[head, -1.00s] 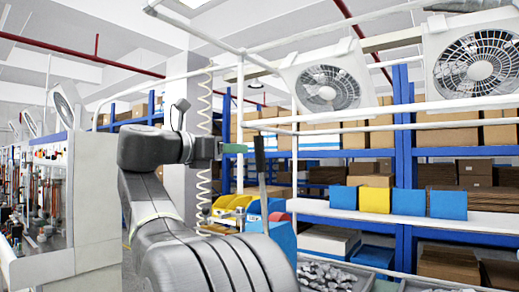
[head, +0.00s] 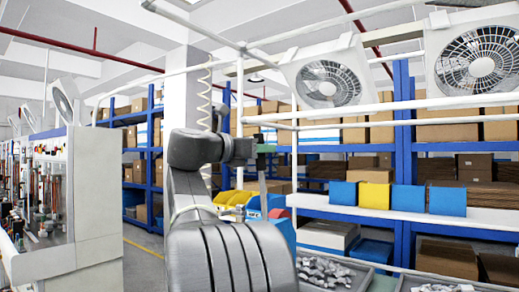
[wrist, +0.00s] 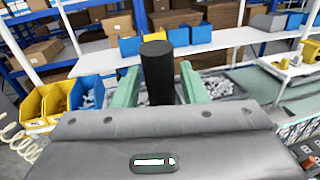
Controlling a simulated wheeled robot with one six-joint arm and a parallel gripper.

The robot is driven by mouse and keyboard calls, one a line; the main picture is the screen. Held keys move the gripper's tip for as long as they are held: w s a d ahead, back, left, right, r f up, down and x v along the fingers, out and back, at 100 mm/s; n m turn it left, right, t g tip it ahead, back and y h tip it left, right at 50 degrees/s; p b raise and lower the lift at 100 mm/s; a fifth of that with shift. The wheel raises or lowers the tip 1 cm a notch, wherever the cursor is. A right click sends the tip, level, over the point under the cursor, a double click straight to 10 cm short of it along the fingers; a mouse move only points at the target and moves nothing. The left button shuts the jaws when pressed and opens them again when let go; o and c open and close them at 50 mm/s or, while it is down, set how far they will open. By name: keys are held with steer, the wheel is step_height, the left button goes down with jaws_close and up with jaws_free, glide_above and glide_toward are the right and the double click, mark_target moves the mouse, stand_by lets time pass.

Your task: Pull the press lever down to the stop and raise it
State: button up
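The press lever's black handle (wrist: 158,75) stands upright between the two green fingers of my gripper (wrist: 160,84) in the wrist view. A narrow gap shows on each side of the handle, so the fingers look open around it. In the head view, my gripper (head: 266,148) is level with the upper part of the lever (head: 262,180), and its green fingers overlap the handle there. The lower end of the lever is hidden behind my arm in the head view and by the gripper body in the wrist view.
Yellow bins (wrist: 30,106) and a shelf with blue and yellow boxes (head: 375,196) stand behind the lever. Grey trays of metal parts (head: 325,270) lie at the lower right. A white frame rail (head: 400,112) crosses above. A white test bench (head: 95,190) stands at the left.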

jaws_close()
